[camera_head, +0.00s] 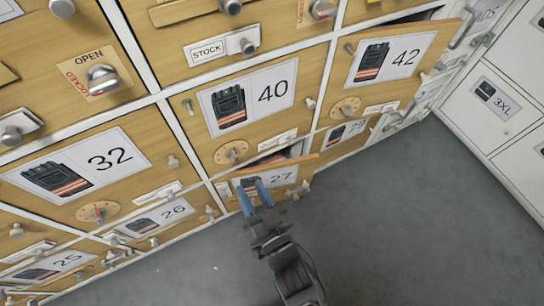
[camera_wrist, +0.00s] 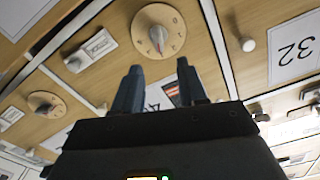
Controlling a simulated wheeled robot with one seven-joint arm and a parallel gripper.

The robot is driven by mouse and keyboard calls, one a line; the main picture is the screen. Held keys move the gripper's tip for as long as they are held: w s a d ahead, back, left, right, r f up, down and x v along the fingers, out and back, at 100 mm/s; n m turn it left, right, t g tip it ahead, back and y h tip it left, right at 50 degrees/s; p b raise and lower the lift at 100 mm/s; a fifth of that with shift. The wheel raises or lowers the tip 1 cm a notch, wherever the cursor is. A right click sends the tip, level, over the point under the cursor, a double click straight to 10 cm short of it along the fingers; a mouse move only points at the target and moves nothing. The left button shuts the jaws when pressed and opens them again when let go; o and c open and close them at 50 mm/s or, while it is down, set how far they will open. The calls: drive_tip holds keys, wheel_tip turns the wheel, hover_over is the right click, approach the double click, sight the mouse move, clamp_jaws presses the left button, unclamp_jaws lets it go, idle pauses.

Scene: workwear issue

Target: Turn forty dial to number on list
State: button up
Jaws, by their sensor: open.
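The forty dial (camera_head: 231,152) is a round tan disc with a small pale knob, at the lower left of the drawer front labelled 40 (camera_head: 273,92). What looks like the same dial (camera_wrist: 157,38) shows beyond my fingertips in the wrist view, with a pale pointer and a small red mark; its numbers are too small to read. My gripper (camera_head: 253,186) is open and empty, just below the forty dial in the head view, its blue fingers overlapping the 27 front (camera_head: 281,177). In the wrist view my fingers (camera_wrist: 160,82) partly hide a label. I see no list.
The 42 front (camera_head: 404,57) tilts out with a dark gap above. The 27 front also stands out, open at its top. Other dials belong to 32 (camera_head: 97,211) and 42 (camera_head: 345,107). White cabinets (camera_head: 498,108) stand at right.

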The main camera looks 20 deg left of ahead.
sight(237, 161)
drive_tip(key=b+x, duration=0.1)
drive_tip(key=x, duration=0.3)
drive_tip(key=b+x, duration=0.1)
drive_tip(key=x, duration=0.4)
drive_tip(key=shift+w+a+f, duration=0.1)
drive_tip(key=shift+w+f, duration=0.15)
clamp_jaws()
